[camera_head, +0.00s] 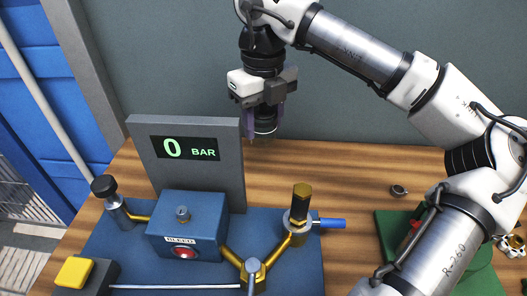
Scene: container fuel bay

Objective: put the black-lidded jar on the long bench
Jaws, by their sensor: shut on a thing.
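A grey panel (228,180) reading "0 BAR" stands left of the jar, behind a blue rig (187,235) with brass fittings. A yellow button (75,272) is at front left. A green board (392,232) and a small metal ring (398,191) lie right. Bench between is clear.

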